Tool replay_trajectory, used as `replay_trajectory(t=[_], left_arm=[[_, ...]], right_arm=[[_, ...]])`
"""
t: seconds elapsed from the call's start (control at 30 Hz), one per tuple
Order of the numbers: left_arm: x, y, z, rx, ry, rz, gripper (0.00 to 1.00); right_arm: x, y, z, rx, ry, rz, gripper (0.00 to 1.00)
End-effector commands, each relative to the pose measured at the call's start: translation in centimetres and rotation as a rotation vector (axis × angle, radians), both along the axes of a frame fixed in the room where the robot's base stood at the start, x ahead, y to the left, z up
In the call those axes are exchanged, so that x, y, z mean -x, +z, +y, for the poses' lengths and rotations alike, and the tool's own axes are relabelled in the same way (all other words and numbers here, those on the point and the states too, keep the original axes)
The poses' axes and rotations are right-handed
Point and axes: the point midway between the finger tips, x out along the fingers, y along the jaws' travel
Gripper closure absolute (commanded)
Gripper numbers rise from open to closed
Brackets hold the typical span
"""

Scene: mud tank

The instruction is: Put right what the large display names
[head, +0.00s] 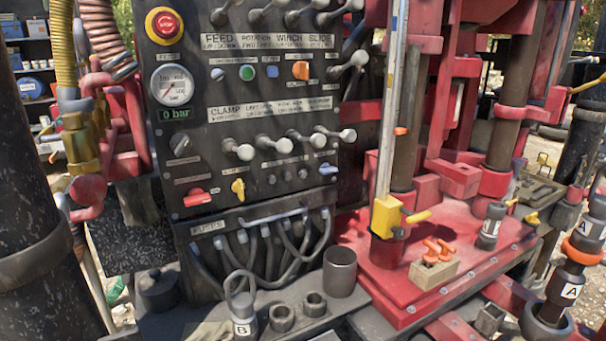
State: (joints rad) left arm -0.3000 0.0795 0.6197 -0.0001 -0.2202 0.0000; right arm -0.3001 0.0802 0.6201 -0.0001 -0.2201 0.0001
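No large display shows in the head view, so what it names cannot be read here. A black control panel (262,165) stands left of the middle. It carries a red stop button (165,24), a pressure gauge (172,84) and a small green readout (174,113) saying 0 bar. Silver levers (240,150) stand in rows, with a green button (247,72) and an orange knob (300,70) between them. Lower down are a red handle (193,198), a yellow knob (238,188) and a blue knob (327,169). Neither of my grippers is in view.
Cables hang below the panel. A grey cup (339,272), two rings and a part marked B (243,318) stand on the ledge. The red platform (460,245) bears a yellow valve (388,215) and a block with orange pieces (433,270). Parts marked A stand right.

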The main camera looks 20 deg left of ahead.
Motion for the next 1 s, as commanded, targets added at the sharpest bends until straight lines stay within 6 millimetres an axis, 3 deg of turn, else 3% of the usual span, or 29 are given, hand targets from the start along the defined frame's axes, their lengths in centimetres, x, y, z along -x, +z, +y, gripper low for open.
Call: replay_trajectory(t=[0.1,1.0], left_arm=[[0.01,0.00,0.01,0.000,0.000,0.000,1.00],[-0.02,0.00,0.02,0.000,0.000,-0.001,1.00]], right_arm=[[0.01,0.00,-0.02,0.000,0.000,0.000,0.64],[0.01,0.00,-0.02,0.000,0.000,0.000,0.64]])
